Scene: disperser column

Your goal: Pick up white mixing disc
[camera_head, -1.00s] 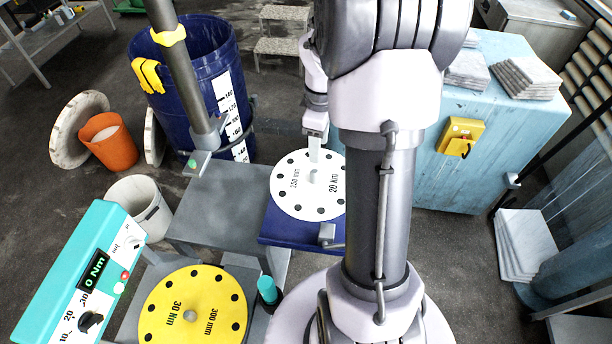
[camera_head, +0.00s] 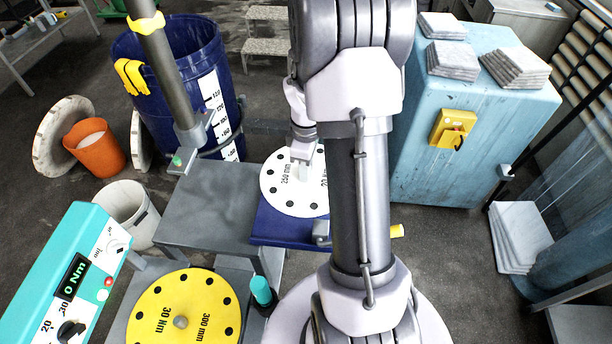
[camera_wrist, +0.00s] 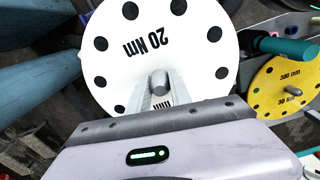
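The white mixing disc (camera_head: 293,203) lies flat on a dark blue support (camera_head: 276,231) in the head view, its right part hidden by my arm. The wrist view shows the disc (camera_wrist: 207,27) large, with dark holes near its rim, "20 Nm" lettering and a grey central hub (camera_wrist: 160,82). My gripper (camera_head: 303,165) is over the disc's middle in the head view. In the wrist view its two fingers (camera_wrist: 161,88) stand on either side of the hub, close to it. I cannot tell whether they touch or grip it.
A yellow disc (camera_head: 215,296) lies on a grey stand at the front. A turquoise meter (camera_head: 52,262) reading 0 Nm is at the left. A dark blue drum (camera_head: 172,75) stands behind, with buckets left of it. A light blue cabinet (camera_head: 470,165) stands right of my arm.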

